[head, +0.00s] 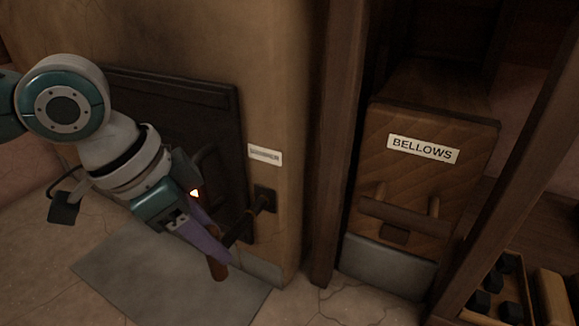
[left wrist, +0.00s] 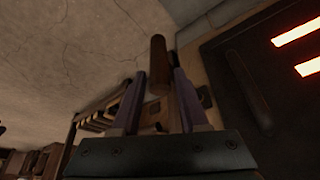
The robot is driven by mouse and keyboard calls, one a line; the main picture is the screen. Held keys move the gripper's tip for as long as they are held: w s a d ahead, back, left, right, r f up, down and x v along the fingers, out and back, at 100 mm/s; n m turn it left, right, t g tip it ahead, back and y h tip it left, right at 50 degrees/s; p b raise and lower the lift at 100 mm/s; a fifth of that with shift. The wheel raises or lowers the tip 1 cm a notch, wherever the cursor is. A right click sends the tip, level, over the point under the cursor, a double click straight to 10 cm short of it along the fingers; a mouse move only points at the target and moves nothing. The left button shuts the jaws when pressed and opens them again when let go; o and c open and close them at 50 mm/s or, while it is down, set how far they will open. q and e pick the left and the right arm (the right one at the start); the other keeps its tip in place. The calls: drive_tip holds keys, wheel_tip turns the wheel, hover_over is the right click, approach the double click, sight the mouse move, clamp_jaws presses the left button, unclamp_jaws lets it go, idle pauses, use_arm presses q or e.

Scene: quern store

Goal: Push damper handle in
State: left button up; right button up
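The damper handle is a wooden cylinder (head: 218,267) on a dark rod (head: 238,228) that sticks out from a dark wall plate (head: 265,199), below a small label (head: 264,154) too blurred to read surely. My left gripper (head: 212,250) is at the handle, its purple fingers partly covering it. In the left wrist view the wooden cylinder (left wrist: 158,62) lies between the two fingertips, with a gap showing on each side. The left gripper looks open around it. I cannot tell whether a finger touches it. My right gripper is not in view.
A dark oven door (head: 190,125) is behind my left arm, with glowing slots (left wrist: 298,34) in the left wrist view. A wooden bellows box (head: 425,185) with a handle bar stands to the right, past a dark post (head: 338,150). A rack of dark blocks (head: 505,290) is lower right.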

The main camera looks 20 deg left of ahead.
use_arm(q)
clamp_jaws()
idle(1.1)
